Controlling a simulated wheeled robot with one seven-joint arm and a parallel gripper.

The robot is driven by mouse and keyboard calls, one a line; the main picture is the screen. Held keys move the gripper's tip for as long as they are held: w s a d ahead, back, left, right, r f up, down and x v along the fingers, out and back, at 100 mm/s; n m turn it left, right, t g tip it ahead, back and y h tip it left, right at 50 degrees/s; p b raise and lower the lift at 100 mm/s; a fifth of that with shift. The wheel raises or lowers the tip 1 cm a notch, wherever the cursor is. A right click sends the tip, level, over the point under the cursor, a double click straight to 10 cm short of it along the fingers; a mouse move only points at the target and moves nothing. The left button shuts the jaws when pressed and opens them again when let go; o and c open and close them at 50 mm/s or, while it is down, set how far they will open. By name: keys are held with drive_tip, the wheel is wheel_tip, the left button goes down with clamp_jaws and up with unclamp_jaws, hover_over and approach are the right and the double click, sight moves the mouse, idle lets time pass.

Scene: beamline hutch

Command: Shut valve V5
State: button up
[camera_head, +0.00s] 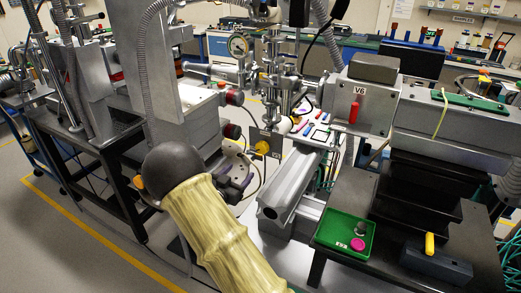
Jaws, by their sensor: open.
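No label reading V5 can be read in the head view, so I cannot tell which fitting is valve V5. A grey box marked V6 (374,103) stands right of centre, with a red upright handle (353,112) on its front. A round yellow knob (262,147) sits on a small plate near the middle, and a red-ended knob (235,97) is left of it. My arm, in a pale yellow sleeve with a dark rounded joint, rises from the bottom centre and hides what is behind it. My gripper does not show.
A green tray (325,238) with a pink round piece and a dark knob lies on the black table at lower right. A dark block with a yellow handle (429,244) is beside it. A black-framed bench (105,150) stands left. Grey floor is clear at lower left.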

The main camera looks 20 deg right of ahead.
sight(260, 149)
drive_tip(key=p+x, duration=0.2)
drive_tip(key=x, duration=1.3)
drive_tip(key=shift+w+d, duration=0.25)
drive_tip(key=shift+d, duration=0.05)
drive_tip(key=c, duration=1)
